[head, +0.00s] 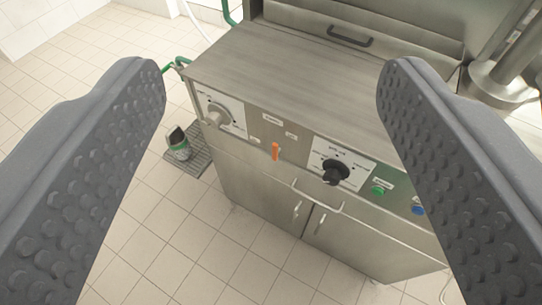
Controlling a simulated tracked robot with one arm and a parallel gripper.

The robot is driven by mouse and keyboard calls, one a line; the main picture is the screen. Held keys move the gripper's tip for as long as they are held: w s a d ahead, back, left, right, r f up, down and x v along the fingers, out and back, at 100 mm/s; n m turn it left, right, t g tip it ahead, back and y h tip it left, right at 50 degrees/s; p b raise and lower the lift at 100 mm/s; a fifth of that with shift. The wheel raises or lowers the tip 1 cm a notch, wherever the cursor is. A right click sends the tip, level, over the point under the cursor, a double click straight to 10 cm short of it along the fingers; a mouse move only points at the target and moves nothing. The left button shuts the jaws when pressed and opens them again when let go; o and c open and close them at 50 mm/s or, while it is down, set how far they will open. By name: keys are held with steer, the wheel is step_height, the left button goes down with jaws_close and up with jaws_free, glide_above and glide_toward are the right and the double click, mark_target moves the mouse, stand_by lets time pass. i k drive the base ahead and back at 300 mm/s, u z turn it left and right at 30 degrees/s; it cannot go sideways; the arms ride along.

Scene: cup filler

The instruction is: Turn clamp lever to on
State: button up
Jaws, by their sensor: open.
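My gripper (271,80) is open and empty, its two dark studded fingers wide apart at the left and right of the head view. Between them, farther off, stands a steel machine (290,75). A small orange lever (275,151) points up and down on its front panel, and it looks like the clamp lever. The small labels beside it are too small to read. The fingers appear well short of the panel and touch nothing that I can see. The right finger hides part of the machine's right side.
A grey dial (217,114) is left of the lever; a black knob (336,173), green button (378,190) and blue button (418,210) are right of it. A handle bar (318,198) juts out below. A can (179,146) stands at left. The tiled floor (215,245) in front is clear.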

mark_target(276, 151)
steer(key=z, duration=0.05)
steer(key=k, duration=1)
steer(key=u, duration=0.65)
steer(key=i, duration=1.2)
steer(key=u, duration=0.15)
